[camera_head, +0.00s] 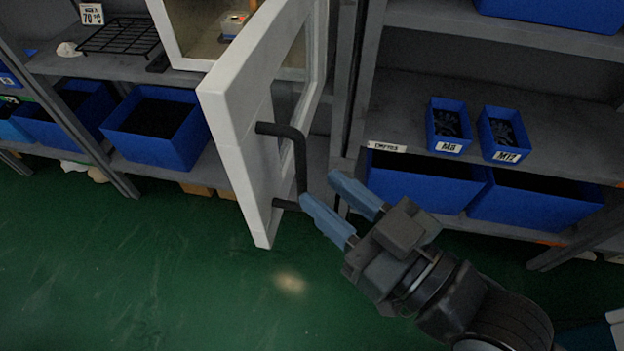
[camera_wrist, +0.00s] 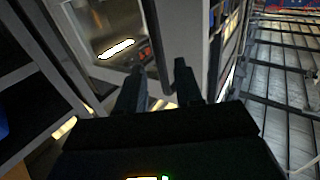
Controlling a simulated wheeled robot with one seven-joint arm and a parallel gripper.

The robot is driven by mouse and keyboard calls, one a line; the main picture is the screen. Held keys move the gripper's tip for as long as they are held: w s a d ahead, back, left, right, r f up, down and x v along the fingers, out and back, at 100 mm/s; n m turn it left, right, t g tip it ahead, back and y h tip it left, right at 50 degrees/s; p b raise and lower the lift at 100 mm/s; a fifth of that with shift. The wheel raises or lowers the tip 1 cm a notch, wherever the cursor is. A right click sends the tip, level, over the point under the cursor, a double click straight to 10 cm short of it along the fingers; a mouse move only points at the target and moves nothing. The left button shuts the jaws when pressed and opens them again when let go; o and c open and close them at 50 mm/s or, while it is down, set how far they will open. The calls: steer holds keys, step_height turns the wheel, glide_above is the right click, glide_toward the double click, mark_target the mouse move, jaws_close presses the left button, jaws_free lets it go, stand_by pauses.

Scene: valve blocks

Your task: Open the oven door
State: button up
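The white oven door (camera_head: 240,110) stands swung out from the oven (camera_head: 200,25) in the head view, partly open with the lit inside showing behind it. Its dark bar handle (camera_head: 299,160) is on the door face toward my gripper. My gripper (camera_head: 318,187) is at the lower end of the handle, with its two blue fingers apart. The handle's lower end is close to the near finger; I cannot tell whether they touch. In the wrist view the dark fingers (camera_wrist: 160,85) are apart, with the door (camera_wrist: 175,40) beyond them and the oven inside (camera_wrist: 115,40) at the left.
Grey shelving (camera_head: 480,75) stands right of the oven, with small blue bins (camera_head: 448,125) and larger blue bins (camera_head: 425,185) below. More blue bins (camera_head: 157,125) and a wire rack (camera_head: 118,37) are on the left shelves. The green floor (camera_head: 150,270) in front is clear.

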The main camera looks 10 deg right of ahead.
steer(key=shift+v, duration=1.1)
steer(key=s+d+f+m+h, duration=0.3)
steer(key=s+d+f+h, duration=0.2)
steer(key=s+d, duration=0.4)
steer(key=s+d+m+h, duration=0.1)
steer(key=s+d+h, duration=0.1)
steer(key=s, duration=0.4)
steer(key=s+d+f+m+h, duration=0.1)
steer(key=s+m+h, duration=0.1)
steer(key=s, duration=0.4)
steer(key=shift+d+f+h, duration=0.25)
steer(key=shift+d+h, duration=0.05)
steer(key=shift+d, duration=0.05)
